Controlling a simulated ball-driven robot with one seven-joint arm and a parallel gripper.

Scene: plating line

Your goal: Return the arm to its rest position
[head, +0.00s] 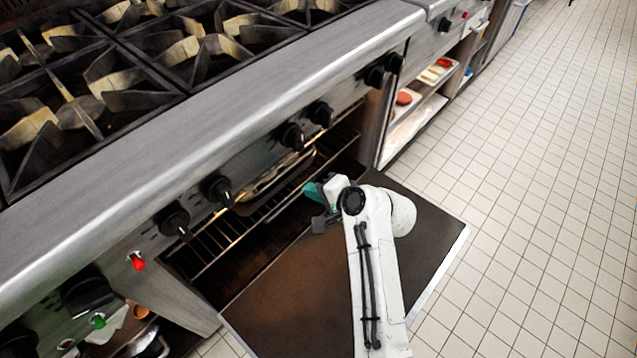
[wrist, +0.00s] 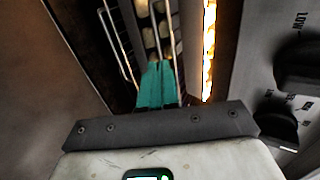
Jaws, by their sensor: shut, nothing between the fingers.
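My arm reaches over the lowered oven door (head: 290,290) in the head view. My gripper (head: 311,190), with green fingers, is at the oven opening, near the front of the wire rack (head: 232,232). In the wrist view the green fingers of my gripper (wrist: 157,82) are together with nothing visible between them. Past the fingertips, a tray (wrist: 155,25) with light pieces in it shows between the rack's wires. The tray (head: 270,182) also shows inside the oven in the head view, partly hidden by the stove front.
The stove front has several black knobs (head: 217,189) just above the opening. The burner grates (head: 85,100) are on top. An open shelf (head: 415,118) with food trays stands beyond the oven. The tiled floor (head: 530,200) to the right is clear.

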